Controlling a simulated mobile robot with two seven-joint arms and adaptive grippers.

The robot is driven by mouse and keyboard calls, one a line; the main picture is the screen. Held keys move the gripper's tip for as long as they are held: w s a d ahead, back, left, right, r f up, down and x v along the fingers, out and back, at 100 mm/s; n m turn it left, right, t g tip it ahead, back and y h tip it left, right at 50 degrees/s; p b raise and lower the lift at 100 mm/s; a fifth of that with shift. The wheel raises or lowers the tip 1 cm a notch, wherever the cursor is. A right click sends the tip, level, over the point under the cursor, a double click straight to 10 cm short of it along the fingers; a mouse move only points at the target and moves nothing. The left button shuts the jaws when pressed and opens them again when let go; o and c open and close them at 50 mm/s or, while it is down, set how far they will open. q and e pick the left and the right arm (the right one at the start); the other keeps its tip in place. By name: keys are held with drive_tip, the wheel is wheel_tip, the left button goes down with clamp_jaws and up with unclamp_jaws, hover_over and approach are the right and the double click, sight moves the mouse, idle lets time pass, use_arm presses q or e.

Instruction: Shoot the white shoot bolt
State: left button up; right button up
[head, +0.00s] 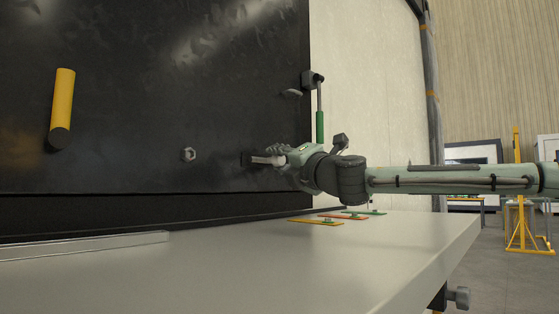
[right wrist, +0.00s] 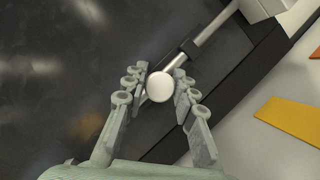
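The white shoot bolt (head: 266,160) is on the dark panel, low near its right edge. In the right wrist view its round white knob (right wrist: 160,87) faces the camera, and a pale rod runs up and right through a dark bracket. My right gripper (head: 282,153) reaches in from the right at the bolt. In the right wrist view the right gripper (right wrist: 162,76) has its fingers spread on both sides of the knob. Whether a finger touches it is hard to tell. My left gripper is not in view.
A yellow cylinder handle (head: 63,105) and a small hex nut (head: 189,154) are on the panel. A green-handled lever (head: 320,125) stands above my right wrist. Several flat coloured plates (head: 316,223) lie on the pale table (head: 330,265); the table's front is clear.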

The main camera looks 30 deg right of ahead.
clamp_jaws()
drive_tip(key=shift+w+d+r, duration=0.1)
drive_tip(key=shift+w+d, duration=0.1)
drive_tip(key=shift+d, duration=0.45)
drive_tip(key=shift+w+d+f, duration=0.1)
drive_tip(key=shift+w+d, duration=0.1)
drive_tip(key=shift+d, duration=0.45)
drive_tip(key=shift+w+d+r, duration=0.1)
drive_tip(key=shift+w+d, duration=0.1)
drive_tip(key=shift+d, duration=0.45)
drive_tip(key=o, duration=0.9)
unclamp_jaws()
